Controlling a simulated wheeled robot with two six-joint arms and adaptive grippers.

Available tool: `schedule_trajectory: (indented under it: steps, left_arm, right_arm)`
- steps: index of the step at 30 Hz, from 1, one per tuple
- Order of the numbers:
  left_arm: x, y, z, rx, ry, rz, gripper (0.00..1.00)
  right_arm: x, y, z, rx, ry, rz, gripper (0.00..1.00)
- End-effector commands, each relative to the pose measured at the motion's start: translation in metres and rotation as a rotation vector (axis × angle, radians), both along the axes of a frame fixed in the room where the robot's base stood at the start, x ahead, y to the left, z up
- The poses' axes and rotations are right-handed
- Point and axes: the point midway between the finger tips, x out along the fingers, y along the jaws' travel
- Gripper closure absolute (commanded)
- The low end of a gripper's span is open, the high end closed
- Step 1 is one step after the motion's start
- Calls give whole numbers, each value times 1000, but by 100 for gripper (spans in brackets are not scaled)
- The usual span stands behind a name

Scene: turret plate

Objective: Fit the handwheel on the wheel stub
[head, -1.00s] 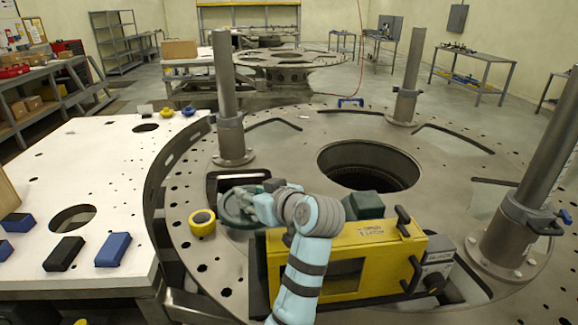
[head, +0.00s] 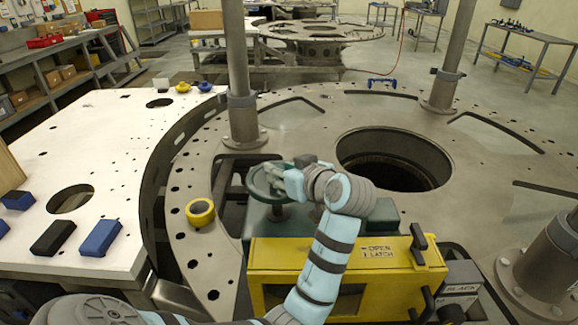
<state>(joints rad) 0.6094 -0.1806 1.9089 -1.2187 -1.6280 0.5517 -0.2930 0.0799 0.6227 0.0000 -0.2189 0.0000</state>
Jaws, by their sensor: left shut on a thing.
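The handwheel (head: 258,186) is a dark green ring, roughly level, above the left end of the green housing behind the yellow box. My left gripper (head: 272,175) is shut on it, reaching over its right side and hiding part of the ring and hub. A short grey post, seemingly the wheel stub (head: 279,212), shows below the wheel on the green housing (head: 262,222). I cannot tell whether the wheel touches the stub or is apart from it. My right gripper is not in view.
The yellow box (head: 275,262) with black handles stands in front of the housing. A yellow tape roll (head: 200,212) lies on the round plate to the left. A steel column (head: 240,95) rises behind the wheel. A wide round hole opens behind my wrist.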

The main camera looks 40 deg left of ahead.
Motion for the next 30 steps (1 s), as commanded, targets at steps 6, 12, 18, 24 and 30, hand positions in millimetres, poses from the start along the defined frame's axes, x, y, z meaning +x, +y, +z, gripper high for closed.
schedule_trajectory:
  steps: [6, 12, 18, 24, 30]
  left_arm:
    - [3, -1, -38, 1, 1, -3, 100]
    - [1, 0, -48, 0, 2, -1, 100]
    - [2, 0, -45, 1, -1, -1, 100]
    - [1, 1, -45, 1, 0, 0, 100]
    - [1, 0, -44, 0, 0, 1, 100]
  right_arm:
    - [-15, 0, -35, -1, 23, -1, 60]
    - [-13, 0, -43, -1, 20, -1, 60]
    - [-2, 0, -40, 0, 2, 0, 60]
    - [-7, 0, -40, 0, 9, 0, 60]
    - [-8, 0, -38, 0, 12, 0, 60]
